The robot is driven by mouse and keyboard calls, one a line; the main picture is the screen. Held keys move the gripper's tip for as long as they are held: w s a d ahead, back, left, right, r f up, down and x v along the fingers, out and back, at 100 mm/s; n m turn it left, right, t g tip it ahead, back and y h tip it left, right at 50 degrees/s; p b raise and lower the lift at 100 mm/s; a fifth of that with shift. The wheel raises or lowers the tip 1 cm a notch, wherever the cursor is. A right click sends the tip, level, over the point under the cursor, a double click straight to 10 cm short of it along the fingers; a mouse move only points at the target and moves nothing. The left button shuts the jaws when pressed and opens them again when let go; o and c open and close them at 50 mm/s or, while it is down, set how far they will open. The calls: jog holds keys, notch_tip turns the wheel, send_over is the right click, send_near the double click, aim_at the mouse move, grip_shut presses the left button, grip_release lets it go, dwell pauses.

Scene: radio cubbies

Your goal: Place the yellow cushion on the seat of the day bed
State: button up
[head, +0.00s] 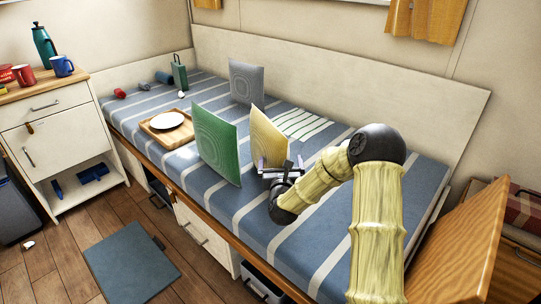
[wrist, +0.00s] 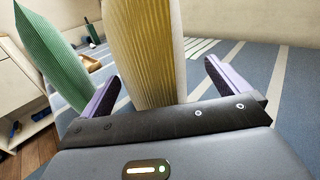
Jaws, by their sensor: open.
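The yellow cushion (head: 268,138) stands upright on the seat of the day bed (head: 315,250), which is blue with white stripes. My gripper (head: 280,167) is at the cushion's near lower part. In the wrist view my gripper (wrist: 160,90) is open, with one purple finger on each side of the cushion (wrist: 146,50). A gap shows between the cushion and the right finger; the left finger is close to its edge. The cushion's bottom is hidden behind the gripper.
A green cushion (head: 217,146) stands just left of the yellow one, and a grey cushion (head: 246,82) stands behind. A wooden tray (head: 151,133) with a white plate (head: 167,120) lies left. A folded striped cloth (head: 301,124) lies behind right. The bed's front right is clear.

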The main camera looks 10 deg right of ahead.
aim_at(279, 137)
jog(key=shift+s+a, duration=0.15)
jog(key=shift+a, duration=0.4)
jog(key=shift+d, duration=0.15)
jog(key=c, duration=1.4)
notch_tip(279, 137, up, 9)
jog(key=p, duration=0.4)
jog(key=shift+r, duration=0.2)
jog(key=shift+d+r+p, duration=0.1)
jog(key=shift+r+p, duration=0.2)
jog(key=shift+r, duration=0.05)
